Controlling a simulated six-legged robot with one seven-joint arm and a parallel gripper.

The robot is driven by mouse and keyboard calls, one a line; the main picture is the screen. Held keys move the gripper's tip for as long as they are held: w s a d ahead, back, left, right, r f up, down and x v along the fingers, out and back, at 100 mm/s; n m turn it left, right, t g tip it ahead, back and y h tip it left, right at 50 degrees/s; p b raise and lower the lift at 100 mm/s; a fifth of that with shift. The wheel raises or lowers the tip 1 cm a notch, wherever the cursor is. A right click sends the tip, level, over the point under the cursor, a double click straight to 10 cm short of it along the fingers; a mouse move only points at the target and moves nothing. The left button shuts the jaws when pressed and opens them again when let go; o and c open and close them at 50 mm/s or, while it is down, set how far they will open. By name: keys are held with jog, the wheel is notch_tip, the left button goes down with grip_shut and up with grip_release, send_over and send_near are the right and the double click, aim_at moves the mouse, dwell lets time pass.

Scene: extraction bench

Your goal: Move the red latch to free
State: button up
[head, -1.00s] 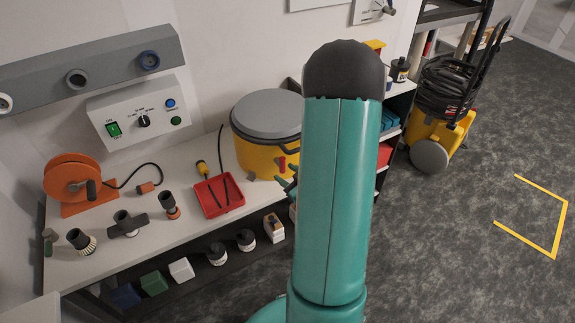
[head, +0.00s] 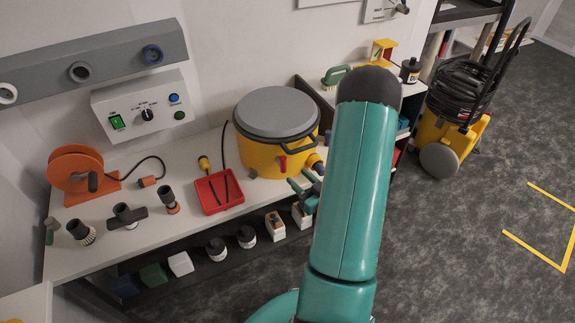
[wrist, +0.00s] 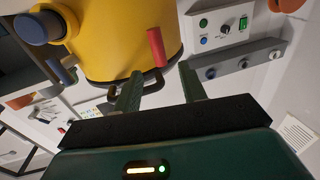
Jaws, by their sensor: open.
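The red latch (head: 283,163) is a small upright tab on the front of the yellow drum (head: 258,157) with a grey lid (head: 277,113). In the wrist view the red latch (wrist: 157,47) lies against the drum wall (wrist: 110,40), just beyond my fingertips and roughly in line with the gap between them. My gripper (head: 305,184) is at the drum's front right, below and right of the latch. A dark handle on the drum shows near the left finger.
A red tray (head: 219,192) stands left of the drum on the white bench. The drum's blue-tipped port (head: 318,167) is close to my gripper on the right. An orange reel (head: 78,170) and several nozzles are farther left. A control box (head: 143,105) hangs behind.

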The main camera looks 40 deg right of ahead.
aim_at(285, 165)
jog(key=w, duration=0.7)
jog(key=shift+w+d, duration=0.2)
jog(key=shift+d, duration=0.2)
grip_shut()
